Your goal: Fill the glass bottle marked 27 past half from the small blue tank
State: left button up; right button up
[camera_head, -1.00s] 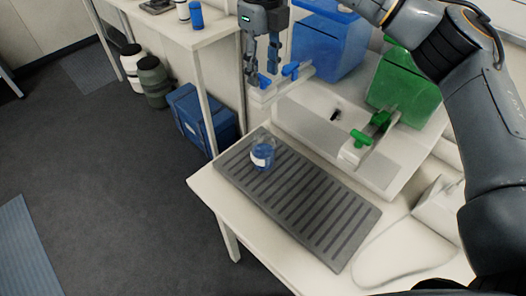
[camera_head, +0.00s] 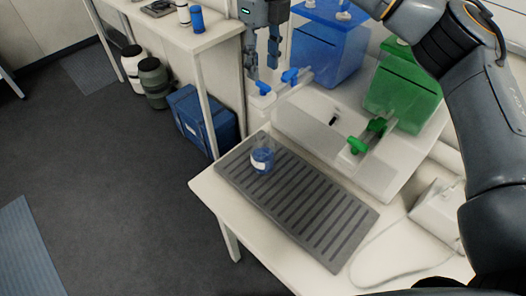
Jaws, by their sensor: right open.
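A small glass bottle (camera_head: 262,161) with a pale label and blue liquid in it stands upright on the dark ribbed drip mat (camera_head: 335,247), near its far left end. The number on the label is too small to read. The blue tank (camera_head: 325,52) stands at the back, with blue tap parts (camera_head: 262,87) in front of it. My right gripper (camera_head: 263,67) hangs with its fingers pointing down, open and empty, just above the front blue tap handle and seemingly apart from it. My left gripper is not in view.
A green tank (camera_head: 402,88) with a green tap (camera_head: 357,146) stands to the right of the blue one. A white device (camera_head: 437,213) with a cable sits at the table's right. A blue crate (camera_head: 203,118) and jugs (camera_head: 153,80) stand on the floor at left.

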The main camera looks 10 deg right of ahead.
notch_tip(320, 180, up, 6)
jog(key=p, duration=0.3)
jog(key=shift+p, duration=0.4)
